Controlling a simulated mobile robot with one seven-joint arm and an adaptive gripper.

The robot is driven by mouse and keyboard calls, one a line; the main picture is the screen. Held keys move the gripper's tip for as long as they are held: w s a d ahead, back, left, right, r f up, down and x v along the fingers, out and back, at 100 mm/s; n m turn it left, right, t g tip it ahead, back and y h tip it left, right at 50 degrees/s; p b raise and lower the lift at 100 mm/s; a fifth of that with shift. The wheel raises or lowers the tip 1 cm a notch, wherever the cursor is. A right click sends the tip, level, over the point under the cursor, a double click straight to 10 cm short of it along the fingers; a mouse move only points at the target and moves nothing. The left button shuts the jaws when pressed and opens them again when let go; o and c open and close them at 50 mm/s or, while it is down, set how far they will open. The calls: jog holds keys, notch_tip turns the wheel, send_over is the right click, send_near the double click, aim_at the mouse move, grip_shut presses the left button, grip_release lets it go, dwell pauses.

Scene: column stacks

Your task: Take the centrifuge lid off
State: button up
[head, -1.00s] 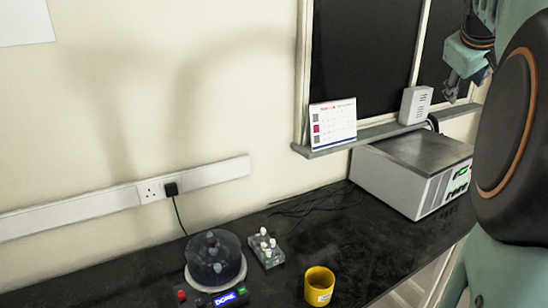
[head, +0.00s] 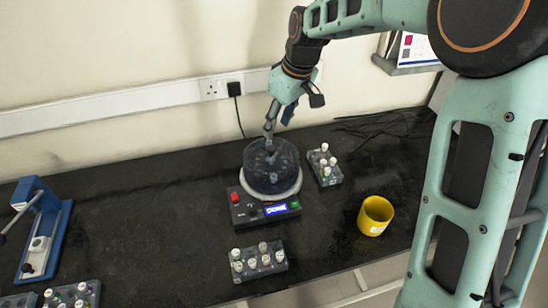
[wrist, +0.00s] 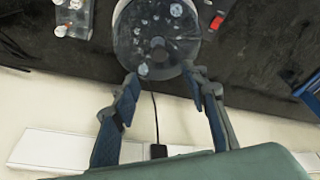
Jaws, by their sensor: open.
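The centrifuge (head: 265,205) stands on the black bench, with a red button and a lit display on its front. Its dark, see-through lid (head: 272,165) sits on top, and in the wrist view the lid (wrist: 135,45) shows a round knob (wrist: 158,45) at its middle. My gripper (head: 269,130) is over the back of the lid, pointing down. In the wrist view my gripper (wrist: 162,75) is open, its two fingers apart near the lid's rim, with nothing between them. I cannot tell whether a fingertip touches the lid.
A tube rack (head: 325,168) stands close right of the centrifuge, another rack (head: 258,262) in front. A yellow mug (head: 375,216) is at the right. A blue device (head: 45,230) and a third rack (head: 72,296) are at the left. The bench between is clear.

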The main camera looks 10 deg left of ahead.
aim_at(271, 148)
jog(key=p+x, duration=0.1)
jog(key=x, duration=0.8)
jog(key=shift+d+f, duration=0.1)
jog(key=shift+f, duration=0.35)
grip_shut()
